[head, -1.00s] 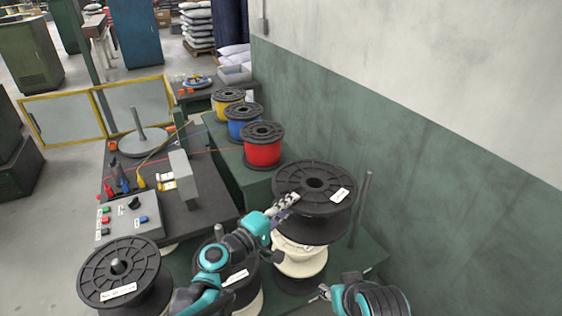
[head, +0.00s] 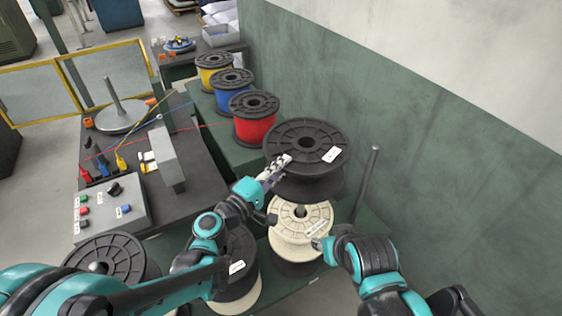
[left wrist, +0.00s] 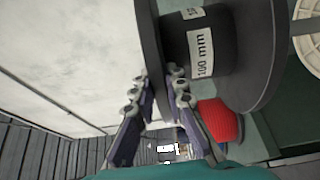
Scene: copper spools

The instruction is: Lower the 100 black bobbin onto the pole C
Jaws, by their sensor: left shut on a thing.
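The black bobbin (head: 306,134), a large spool with a white label, is held in the air by my left gripper (head: 277,170). In the left wrist view the bobbin (left wrist: 235,60) shows a "100 mm" label, and my left gripper (left wrist: 164,82) is shut on its flange rim. A bare upright pole (head: 367,183) stands to the right of the bobbin. A cream spool (head: 290,222) sits in front of and below the bobbin, with a pole tip in its hole. No pole letter is legible. My right gripper (head: 320,243) is by the cream spool's right rim; its jaws are unclear.
Black spools stand at the lower left (head: 112,252) and behind my left arm (head: 238,245). A control box (head: 110,208) is on the left. The green wall (head: 440,180) bounds the right.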

